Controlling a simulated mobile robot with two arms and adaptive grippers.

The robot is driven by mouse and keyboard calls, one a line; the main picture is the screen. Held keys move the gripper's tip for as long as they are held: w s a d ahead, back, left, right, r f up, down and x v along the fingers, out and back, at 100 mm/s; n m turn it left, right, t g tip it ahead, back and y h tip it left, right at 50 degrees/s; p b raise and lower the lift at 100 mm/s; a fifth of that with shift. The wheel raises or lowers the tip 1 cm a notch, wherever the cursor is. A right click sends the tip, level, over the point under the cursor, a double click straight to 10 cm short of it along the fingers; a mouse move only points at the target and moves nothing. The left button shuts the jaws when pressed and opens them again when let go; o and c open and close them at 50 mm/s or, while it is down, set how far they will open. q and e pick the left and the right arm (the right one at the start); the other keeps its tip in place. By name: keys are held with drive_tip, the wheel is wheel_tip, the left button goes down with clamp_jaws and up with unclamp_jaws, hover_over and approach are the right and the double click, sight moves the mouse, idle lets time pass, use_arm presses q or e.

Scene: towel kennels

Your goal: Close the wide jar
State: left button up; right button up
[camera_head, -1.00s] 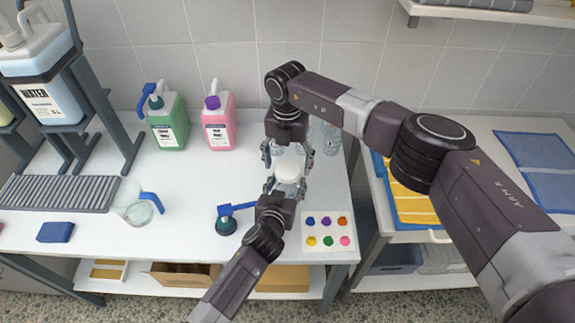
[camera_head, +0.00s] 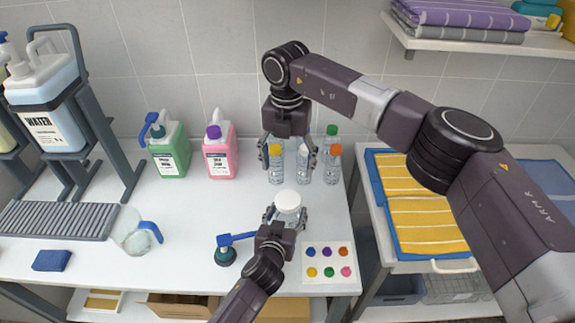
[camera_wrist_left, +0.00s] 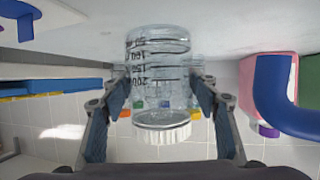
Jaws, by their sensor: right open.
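The wide jar (camera_head: 288,216) is clear, with a white lid (camera_head: 288,201) on its mouth. It stands on the white table in front of the bottles. In the left wrist view the jar (camera_wrist_left: 160,75) appears upside down with dark volume marks, and its ribbed white lid (camera_wrist_left: 162,134) sits squarely on the rim; I cannot tell how tight it is. My left gripper (camera_head: 285,217) has its fingers on both sides of the jar, holding it from the front. My right gripper (camera_head: 290,163) is open and empty, pointing down above and behind the lid.
Several capped bottles (camera_head: 331,165) stand close behind the jar. Green (camera_head: 170,150) and pink (camera_head: 220,152) jugs stand by the wall. The table's middle left is clear.

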use_arm(q)
drive_tip(key=o, duration=0.4)
drive_tip(key=shift+c, duration=0.2)
drive_tip(key=v, duration=1.2)
drive_tip(key=shift+s, duration=0.1)
